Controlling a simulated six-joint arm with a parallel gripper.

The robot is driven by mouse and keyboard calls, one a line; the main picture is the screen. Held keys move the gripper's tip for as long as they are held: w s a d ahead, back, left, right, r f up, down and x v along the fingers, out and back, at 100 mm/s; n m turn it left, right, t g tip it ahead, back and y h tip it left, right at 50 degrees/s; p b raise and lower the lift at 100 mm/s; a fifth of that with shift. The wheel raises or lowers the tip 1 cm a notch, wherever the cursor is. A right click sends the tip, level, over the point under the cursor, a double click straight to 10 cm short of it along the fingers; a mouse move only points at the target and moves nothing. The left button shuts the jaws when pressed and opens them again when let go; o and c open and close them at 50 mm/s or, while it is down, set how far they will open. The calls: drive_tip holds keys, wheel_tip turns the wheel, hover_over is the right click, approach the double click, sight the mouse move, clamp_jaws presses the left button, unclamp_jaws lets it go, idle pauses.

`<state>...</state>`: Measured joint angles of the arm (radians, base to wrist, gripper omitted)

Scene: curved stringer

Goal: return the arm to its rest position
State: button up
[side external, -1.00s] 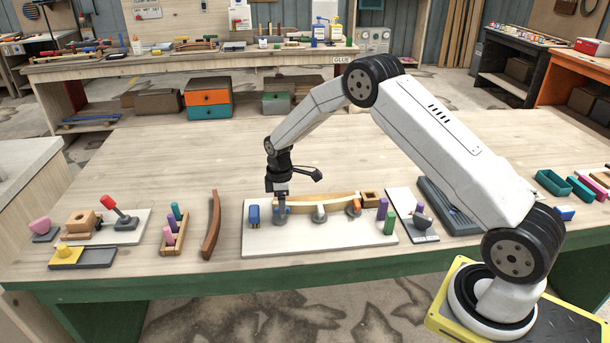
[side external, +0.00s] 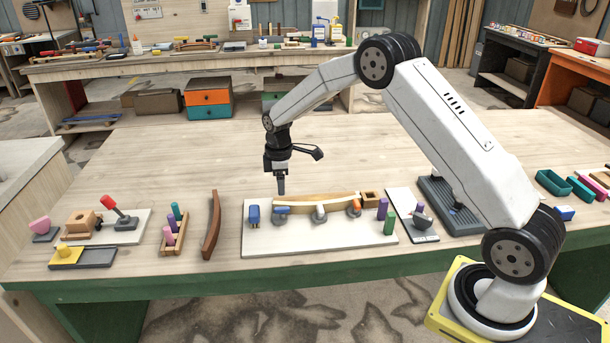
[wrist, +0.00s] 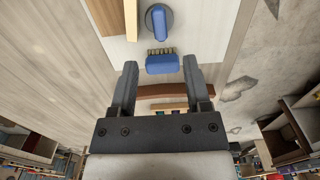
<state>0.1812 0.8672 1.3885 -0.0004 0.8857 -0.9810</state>
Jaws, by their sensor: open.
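My gripper (side external: 281,186) hangs pointing down above the left part of the white board (side external: 290,244). In the wrist view my gripper (wrist: 157,82) has its two fingers apart with nothing held between them. Below it on the board is a round grey clamp with a blue handle (side external: 281,211); that blue handle (wrist: 158,22) also shows at the top of the wrist view. A curved wooden stringer (side external: 335,197) lies along the board's back.
The board also holds a white-handled clamp (side external: 320,214), an orange-handled clamp (side external: 354,207), and purple (side external: 382,208) and green (side external: 390,222) pegs. A dark curved strip (side external: 212,225) lies left of the board. The table behind the gripper is clear.

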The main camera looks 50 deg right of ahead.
drive_tip(key=shift+s+a+r, duration=0.25)
drive_tip(key=s+a+r+m+t, duration=0.1)
drive_tip(key=s+a+r+m, duration=0.1)
drive_tip(key=s, duration=0.6)
drive_tip(key=s+a+r+m, duration=0.1)
drive_tip(key=s+a+m, duration=0.3)
drive_tip(key=s, duration=0.4)
drive_tip(key=s+a+r+m+t, duration=0.1)
drive_tip(key=s+a+r+m, duration=0.1)
drive_tip(key=s, duration=0.7)
drive_tip(key=shift+a+r+m+t, duration=0.3)
drive_tip(key=shift+a+r+m, duration=0.05)
drive_tip(key=shift+a+m, duration=0.3)
drive_tip(key=shift+w+d, duration=0.1)
drive_tip(key=shift+w, duration=0.1)
